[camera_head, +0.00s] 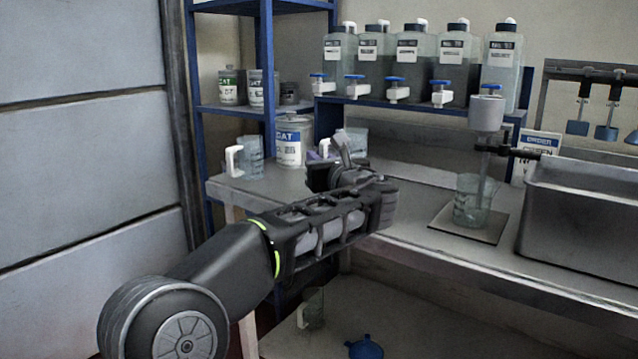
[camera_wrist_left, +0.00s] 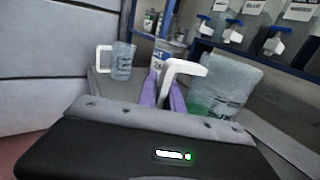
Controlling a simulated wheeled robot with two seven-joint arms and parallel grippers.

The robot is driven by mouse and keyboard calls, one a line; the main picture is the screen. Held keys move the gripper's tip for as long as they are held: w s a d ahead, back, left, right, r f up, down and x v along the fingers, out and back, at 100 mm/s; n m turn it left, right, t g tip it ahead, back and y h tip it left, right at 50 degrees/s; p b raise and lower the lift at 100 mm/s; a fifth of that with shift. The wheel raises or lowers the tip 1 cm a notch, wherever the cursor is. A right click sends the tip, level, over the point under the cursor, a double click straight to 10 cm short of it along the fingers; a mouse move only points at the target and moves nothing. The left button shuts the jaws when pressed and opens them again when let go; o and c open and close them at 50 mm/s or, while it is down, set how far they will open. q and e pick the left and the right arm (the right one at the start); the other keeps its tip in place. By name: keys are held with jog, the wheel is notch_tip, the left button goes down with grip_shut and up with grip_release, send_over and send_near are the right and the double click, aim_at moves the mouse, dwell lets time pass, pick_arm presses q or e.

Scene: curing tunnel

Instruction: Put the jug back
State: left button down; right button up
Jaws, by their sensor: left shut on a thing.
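My left gripper (camera_head: 322,157) is over the back left of the bench, its purple fingertips (camera_wrist_left: 164,94) shut on the white handle of a clear jug. The held jug (camera_wrist_left: 225,88) has greenish liquid low in it in the left wrist view. In the head view the held jug (camera_head: 357,141) is partly hidden behind my gripper. I cannot tell whether its base touches the bench. A second clear jug (camera_head: 252,158) with a white handle stands at the bench's left end; it also shows in the left wrist view (camera_wrist_left: 122,62). My right gripper is not in view.
A labelled can (camera_head: 291,140) stands between the jugs. A row of bottles with blue taps (camera_head: 406,55) sits on a raised shelf. A beaker (camera_head: 467,208) stands under a dispenser, beside a metal basin (camera_head: 585,215). Below are a jug (camera_head: 313,308) and blue funnel (camera_head: 366,347).

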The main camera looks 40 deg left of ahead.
pick_arm(q)
jog(key=shift+f+b, duration=1.2)
jog(key=shift+f, duration=1.3)
jog(key=shift+f, duration=0.2)
jog(key=c, duration=1.5)
grip_release()
jog(key=shift+r, duration=0.15)
jog(key=shift+s+d, duration=0.1)
jog(key=shift+d, duration=0.05)
jog(key=p+v, duration=0.2)
jog(key=v, duration=0.9)
jog(key=shift+d, duration=0.3)
jog(key=shift+s+r, duration=0.1)
jog(key=shift+s, duration=0.05)
